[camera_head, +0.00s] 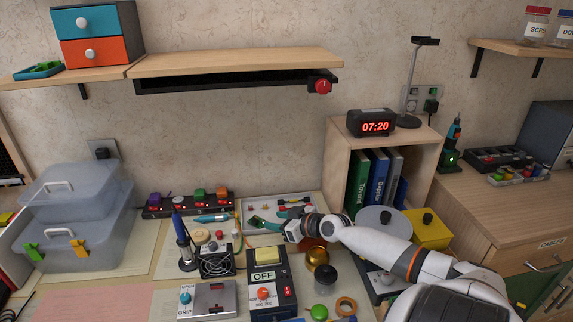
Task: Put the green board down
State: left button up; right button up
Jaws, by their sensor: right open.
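A small green board (262,222) is at the back middle of the worktop, by a pale panel (258,203) with small coloured parts. My right arm comes in from the right, and its gripper (285,220) is just right of the board, pointing left. The gripper is open. Its fingers are small and partly mixed with the things behind them, so I cannot tell whether they touch the board. Whether the board lies flat is also unclear. My left gripper is not in view.
A soldering iron stand (186,256), a fan unit (216,262) and a control box (267,284) crowd the front. A brass ball (317,258) and a dark jar (326,278) sit beneath my forearm. A bookcase (338,158) stands behind. Clear plastic bins (75,235) fill the left.

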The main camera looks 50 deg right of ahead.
jog(key=v, duration=0.2)
jog(key=shift+s+r, duration=0.15)
jog(key=shift+s, duration=0.25)
jog(key=shift+s+r, duration=0.15)
jog(key=shift+s, duration=0.05)
